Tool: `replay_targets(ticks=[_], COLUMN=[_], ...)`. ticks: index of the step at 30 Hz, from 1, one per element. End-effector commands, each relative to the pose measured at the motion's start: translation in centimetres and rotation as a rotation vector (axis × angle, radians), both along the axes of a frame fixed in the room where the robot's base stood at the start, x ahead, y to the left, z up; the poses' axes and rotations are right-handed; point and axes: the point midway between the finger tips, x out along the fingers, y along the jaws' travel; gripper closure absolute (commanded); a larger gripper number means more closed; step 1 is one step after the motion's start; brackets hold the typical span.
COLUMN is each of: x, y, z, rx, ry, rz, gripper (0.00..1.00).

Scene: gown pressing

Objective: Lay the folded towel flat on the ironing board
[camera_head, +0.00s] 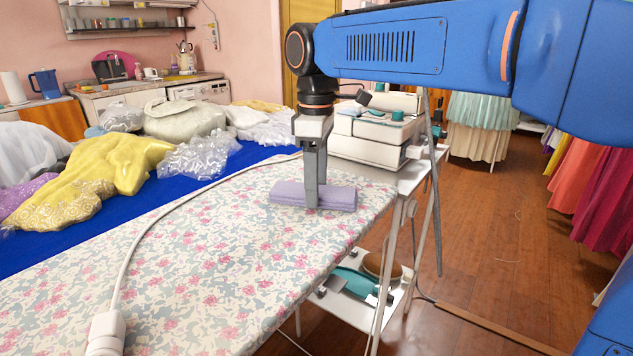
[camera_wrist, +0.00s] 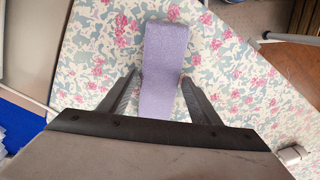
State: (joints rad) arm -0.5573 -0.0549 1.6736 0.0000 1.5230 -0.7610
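The folded lavender towel (camera_head: 342,197) lies on the flowered ironing board (camera_head: 215,245), near its far right end by the iron station. It looks like a narrow, layered strip. In the wrist view the towel (camera_wrist: 162,45) runs up the middle of the picture, across the board (camera_wrist: 100,70). My gripper (camera_head: 312,203) points straight down at the towel, one finger in front of its near side. In the wrist view my gripper (camera_wrist: 160,76) is open, with its fingers on either side of the towel. The right fingertip is very close to the towel's edge; I cannot tell whether it touches.
A white iron station (camera_head: 370,135) stands just behind the towel. A white cable (camera_head: 150,220) runs along the board to a plug (camera_head: 105,335). Yellow garments (camera_head: 115,175) and plastic-wrapped clothes lie on a blue surface (camera_head: 30,243) behind. Floor is open at right, before hanging gowns.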

Motion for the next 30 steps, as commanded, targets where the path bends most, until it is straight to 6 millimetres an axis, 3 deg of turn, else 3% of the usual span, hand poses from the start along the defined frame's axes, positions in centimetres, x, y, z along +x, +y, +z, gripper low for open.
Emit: replay_targets(ticks=[14, 30], x=[0.1, 0.1], y=[0.0, 0.1], z=[0.8, 10.9], rx=[0.001, 0.002], ry=[-0.001, -0.001], rz=[0.0, 0.0], gripper=[0.32, 0.32])
